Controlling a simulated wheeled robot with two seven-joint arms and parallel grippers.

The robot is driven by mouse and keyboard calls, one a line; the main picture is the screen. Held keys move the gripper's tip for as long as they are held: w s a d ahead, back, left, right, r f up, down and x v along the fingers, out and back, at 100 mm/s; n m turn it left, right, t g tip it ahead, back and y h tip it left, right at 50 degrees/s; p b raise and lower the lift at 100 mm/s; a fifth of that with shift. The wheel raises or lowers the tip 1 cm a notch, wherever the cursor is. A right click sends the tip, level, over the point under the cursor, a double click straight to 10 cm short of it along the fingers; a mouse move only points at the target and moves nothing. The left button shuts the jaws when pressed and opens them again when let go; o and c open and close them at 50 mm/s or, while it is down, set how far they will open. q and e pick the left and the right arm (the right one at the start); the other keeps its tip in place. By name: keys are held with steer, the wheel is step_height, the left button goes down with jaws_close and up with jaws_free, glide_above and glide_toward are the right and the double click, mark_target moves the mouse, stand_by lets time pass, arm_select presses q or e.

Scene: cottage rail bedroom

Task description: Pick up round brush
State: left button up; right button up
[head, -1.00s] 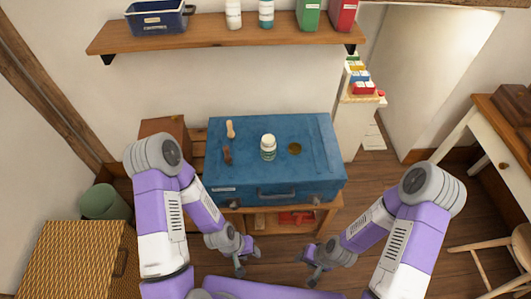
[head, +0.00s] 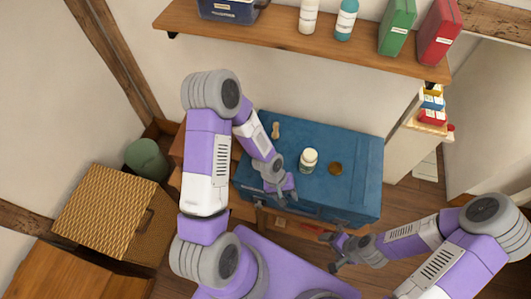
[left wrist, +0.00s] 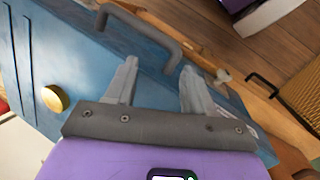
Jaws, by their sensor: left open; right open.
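A small pale, long-handled object (head: 275,130) lies at the back left of the blue case (head: 358,190); it may be the round brush, but it is too small to be sure. A reddish-brown object seen earlier in front of it is now hidden by my left arm. My left gripper (head: 287,192) is open and empty over the front left part of the case. In the left wrist view its two spread fingers (left wrist: 155,85) show over the case near its handle, and no brush shows there. My right gripper (head: 338,254) is open and empty, right of centre, in front of the case.
A white-capped jar (head: 308,161) and a round brownish disc (head: 335,168) are on the case; a brass-coloured round piece (left wrist: 55,100) shows in the left wrist view. A shelf (head: 300,38) with bottles and boxes hangs above. A wicker chest (head: 105,212) stands left.

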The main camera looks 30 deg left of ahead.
arm_select(q)
steer(key=w+a+r+n+y, duration=0.1)
steer(key=w+a+r+n, duration=0.1)
steer(key=w+a+r, duration=0.2)
steer(key=shift+w+a, duration=0.1)
steer(key=shift+w, duration=0.05)
steer(key=w+a+r+n+y, duration=0.1)
steer(key=a+r, duration=0.1)
steer(key=w+a+r+n+y, duration=0.1)
steer(key=a+r+n, duration=0.1)
steer(key=a, duration=0.1)
steer(key=w+a+r+n+y, duration=0.1)
steer(key=w+a+r, duration=0.1)
steer(key=a+r, duration=0.1)
steer(key=shift+a+p, duration=0.1)
steer(key=shift+p, duration=0.2)
steer(key=shift+f+n, duration=0.3)
steer(key=shift+f, duration=0.15)
steer(key=f, duration=0.2)
steer(key=f+b, duration=0.1)
steer(key=f, duration=0.1)
steer(key=a+f, duration=0.1)
steer(key=f, duration=0.1)
steer(key=shift+w+f, duration=0.2)
steer(key=shift+w, duration=0.05)
jaws_close()
